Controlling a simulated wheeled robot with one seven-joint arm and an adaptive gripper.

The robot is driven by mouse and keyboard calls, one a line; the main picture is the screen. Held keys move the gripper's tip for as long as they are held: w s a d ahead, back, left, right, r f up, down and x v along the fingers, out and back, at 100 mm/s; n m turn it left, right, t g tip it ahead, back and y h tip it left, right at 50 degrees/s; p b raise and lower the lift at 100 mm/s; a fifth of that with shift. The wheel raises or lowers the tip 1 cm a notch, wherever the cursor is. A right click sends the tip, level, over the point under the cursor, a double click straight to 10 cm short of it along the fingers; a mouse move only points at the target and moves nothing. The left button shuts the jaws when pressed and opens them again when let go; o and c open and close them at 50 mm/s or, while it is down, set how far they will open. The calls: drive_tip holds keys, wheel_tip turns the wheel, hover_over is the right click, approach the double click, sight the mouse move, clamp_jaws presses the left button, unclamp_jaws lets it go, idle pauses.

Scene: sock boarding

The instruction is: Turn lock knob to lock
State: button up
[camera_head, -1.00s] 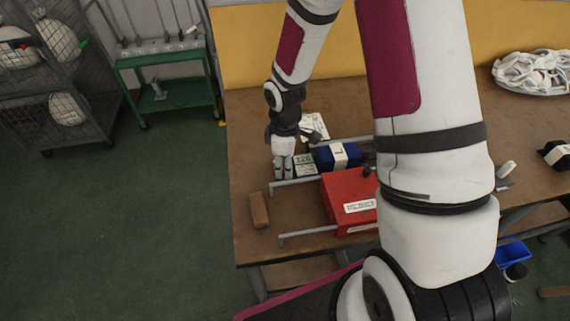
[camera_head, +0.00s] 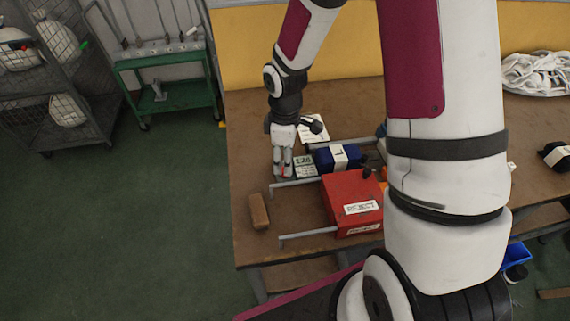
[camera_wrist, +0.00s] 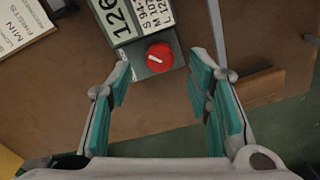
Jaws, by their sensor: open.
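The red lock knob (camera_wrist: 160,57) shows in the wrist view, round with a white mark across its face. It sits at the end of a dark box (camera_wrist: 148,69) with printed display panels, one reading 126. In the wrist view my gripper (camera_wrist: 164,84) is open, with teal-padded fingers on either side of the knob's column and nothing between them. The knob lies ahead of the fingertips and I cannot tell the exact gap. In the head view my gripper (camera_head: 283,172) points down beside the box with the display (camera_head: 304,165), and a sliver of red shows between the fingers.
A red box labelled REJECT (camera_head: 350,192) stands right of my gripper, near grey rails (camera_head: 308,234). A blue bundle with a white band (camera_head: 325,158) lies behind it. A brown block (camera_head: 258,211) lies near the table's left edge. A printed sheet (camera_wrist: 20,22) lies upper left in the wrist view.

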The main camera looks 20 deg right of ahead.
wheel_tip(320, 180, up, 8)
drive_tip(key=shift+r, duration=0.15)
idle(0.6)
drive_tip(key=s+r+m+t+h, duration=0.15)
drive_tip(key=s+r+m, duration=0.55)
drive_tip(key=r, duration=0.7)
drive_tip(key=s+r+m+t, duration=0.1)
drive_tip(key=s+r+m, duration=0.1)
drive_tip(key=s, duration=0.5)
drive_tip(key=s+r+m+t+y, duration=0.1)
drive_tip(key=s+r+m+t, duration=0.1)
drive_tip(key=s+r, duration=0.2)
drive_tip(key=s, duration=0.3)
drive_tip(key=shift+m, duration=0.4)
